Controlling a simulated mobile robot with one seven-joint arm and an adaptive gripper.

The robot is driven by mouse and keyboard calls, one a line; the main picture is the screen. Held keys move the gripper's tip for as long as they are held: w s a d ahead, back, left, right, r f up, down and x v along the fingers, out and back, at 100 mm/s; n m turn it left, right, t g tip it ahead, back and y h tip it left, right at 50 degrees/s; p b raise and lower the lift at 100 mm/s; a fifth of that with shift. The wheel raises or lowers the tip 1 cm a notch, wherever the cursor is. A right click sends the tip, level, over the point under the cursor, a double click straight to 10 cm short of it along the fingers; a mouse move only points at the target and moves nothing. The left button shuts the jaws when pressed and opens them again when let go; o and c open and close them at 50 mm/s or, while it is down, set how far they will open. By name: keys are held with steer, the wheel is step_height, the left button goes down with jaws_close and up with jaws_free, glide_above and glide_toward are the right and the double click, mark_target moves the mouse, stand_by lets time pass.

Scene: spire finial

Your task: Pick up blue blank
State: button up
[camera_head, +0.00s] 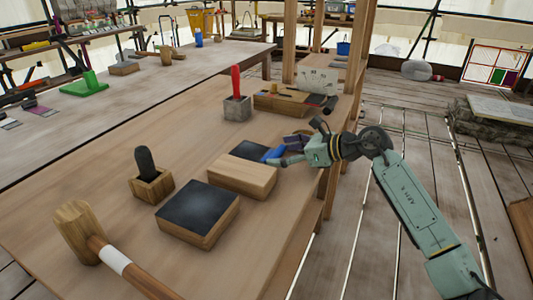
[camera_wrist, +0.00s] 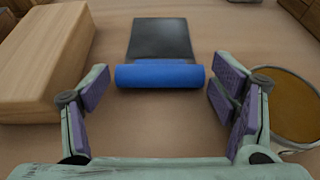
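The blue blank (camera_wrist: 159,75) is a blue bar lying crosswise on the wooden table, ahead of my gripper in the wrist view. A flat dark piece (camera_wrist: 161,38) lies directly behind it; I cannot tell if they are joined. My gripper (camera_wrist: 160,88) is open, with its purple-padded fingers to the left and right of the blue blank and visible gaps at both ends. In the head view the blue blank (camera_head: 270,155) shows partly beside my gripper (camera_head: 284,153), low over the table near its right edge.
A pale wooden block (camera_wrist: 45,60) lies close on the left in the wrist view. A round brown-topped object (camera_wrist: 286,103) is close on the right. The head view also shows a dark-topped block (camera_head: 198,212), a mallet (camera_head: 78,232) and a red-handled tool (camera_head: 236,82) in a grey block.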

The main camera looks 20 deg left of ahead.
steer(key=shift+r, duration=0.1)
steer(key=c, duration=1.6)
steer(key=shift+o, duration=0.2)
